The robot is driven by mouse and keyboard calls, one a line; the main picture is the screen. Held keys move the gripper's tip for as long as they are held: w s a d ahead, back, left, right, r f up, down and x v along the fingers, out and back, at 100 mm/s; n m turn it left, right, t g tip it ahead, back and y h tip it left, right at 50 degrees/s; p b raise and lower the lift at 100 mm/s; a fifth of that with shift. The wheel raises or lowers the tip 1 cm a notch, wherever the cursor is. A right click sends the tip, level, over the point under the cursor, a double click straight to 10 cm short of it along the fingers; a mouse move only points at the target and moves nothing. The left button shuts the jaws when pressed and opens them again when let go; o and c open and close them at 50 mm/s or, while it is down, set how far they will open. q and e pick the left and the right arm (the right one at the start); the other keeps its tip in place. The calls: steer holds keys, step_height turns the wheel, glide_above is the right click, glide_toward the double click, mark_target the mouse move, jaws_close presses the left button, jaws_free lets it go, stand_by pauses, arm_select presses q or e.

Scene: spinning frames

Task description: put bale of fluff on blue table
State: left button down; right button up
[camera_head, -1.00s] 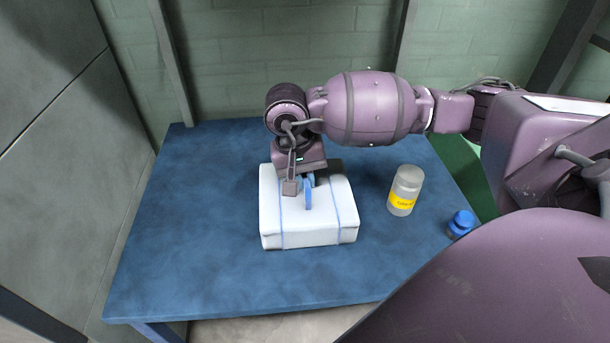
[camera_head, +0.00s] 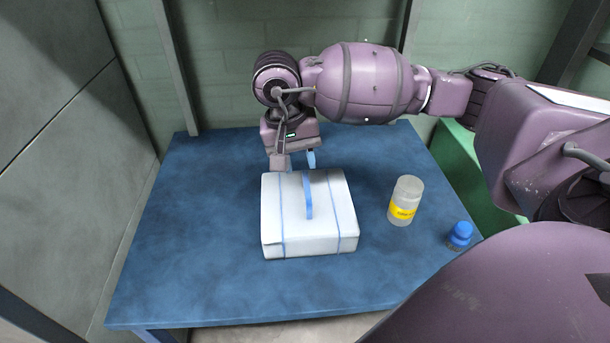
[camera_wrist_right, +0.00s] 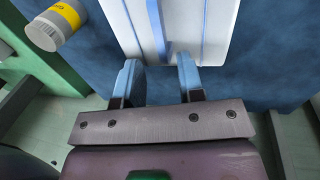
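The bale of fluff (camera_head: 310,232) is a white block with blue straps and a blue handle strip on top. It rests on the blue table (camera_head: 205,230), near its middle. My right gripper (camera_head: 296,163) is at the bale's far edge, above the table, with nothing between its fingers. In the right wrist view its two blue fingertips (camera_wrist_right: 159,75) are spread apart, and the bale (camera_wrist_right: 200,25) lies beyond them. My left gripper is not in view.
A clear jar with a yellow label (camera_head: 405,201) stands right of the bale; it also shows in the wrist view (camera_wrist_right: 57,24). A small blue-capped bottle (camera_head: 459,235) stands near the table's right edge. A green box (camera_head: 470,175) is beside the table. The table's left side is clear.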

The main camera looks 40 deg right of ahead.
steer(key=shift+w+a+r, duration=0.1)
steer(key=shift+a+r, duration=0.1)
steer(key=shift+r, duration=0.9)
steer(key=shift+w+a+r, duration=0.1)
steer(key=shift+a+r, duration=0.05)
steer(key=shift+r, duration=0.95)
steer(key=shift+s+f, duration=0.1)
